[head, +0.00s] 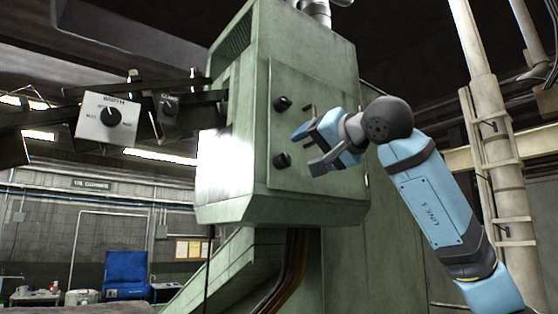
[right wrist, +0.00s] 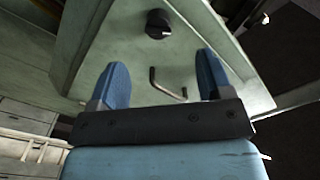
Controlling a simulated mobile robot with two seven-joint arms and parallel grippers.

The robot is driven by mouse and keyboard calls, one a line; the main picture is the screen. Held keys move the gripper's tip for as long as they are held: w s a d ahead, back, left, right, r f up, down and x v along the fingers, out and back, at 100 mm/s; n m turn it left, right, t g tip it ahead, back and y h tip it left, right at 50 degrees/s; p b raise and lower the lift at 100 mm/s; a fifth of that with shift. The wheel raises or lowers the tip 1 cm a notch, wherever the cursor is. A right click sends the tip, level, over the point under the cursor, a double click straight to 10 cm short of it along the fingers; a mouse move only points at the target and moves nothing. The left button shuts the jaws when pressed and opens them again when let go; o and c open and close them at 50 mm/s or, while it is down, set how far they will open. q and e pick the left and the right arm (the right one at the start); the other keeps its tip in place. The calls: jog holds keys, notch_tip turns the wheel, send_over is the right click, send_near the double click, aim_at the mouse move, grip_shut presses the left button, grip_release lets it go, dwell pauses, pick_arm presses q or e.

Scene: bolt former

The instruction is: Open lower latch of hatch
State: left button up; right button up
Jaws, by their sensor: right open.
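The pale green hatch (head: 330,95) is a flat panel on the side of the green machine housing and lies closed against it. It bears an upper black latch knob (head: 283,104) and a lower black latch knob (head: 282,160) along its left edge. A thin bent handle (head: 308,111) sticks out of it. My right gripper (head: 309,150) is open, with blue fingers, in front of the hatch and right of the lower latch. In the right wrist view one knob (right wrist: 158,23) lies beyond the fingertips, and the handle (right wrist: 167,88) shows between the fingers; nothing is gripped. My left gripper is out of view.
A control box with dials (head: 108,119) hangs on dark arms left of the housing. A pale vertical pole (head: 490,120) with brackets stands at the right.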

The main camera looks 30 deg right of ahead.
aim_at(288, 159)
jog(key=w, duration=0.5)
jog(key=w+p, duration=0.1)
jog(key=w, duration=0.2)
jog(key=shift+a, duration=0.3)
jog(key=n+p, duration=0.1)
jog(key=n, duration=0.1)
jog(key=shift+w+n, duration=0.2)
jog(key=shift+n, duration=0.2)
jog(key=n+p, duration=0.3)
jog(key=shift+s+d+r+n, duration=0.2)
jog(key=shift+s+n, duration=0.1)
jog(key=shift+s, duration=0.1)
jog(key=shift+w+a+f+n+p, duration=0.1)
jog(key=shift+f+n+p, duration=0.15)
jog(key=shift+n, duration=0.25)
jog(key=shift+w+a, duration=0.1)
grip_shut()
jog(key=shift+f+m+b, duration=0.2)
jog(key=shift+m+b, duration=0.35)
jog(key=shift+m, duration=1.25)
jog(key=shift+m+b, duration=0.7)
jog(key=shift+m, duration=0.2)
jog(key=shift+r+m, duration=0.15)
jog(key=shift+m, duration=0.95)
grip_release()
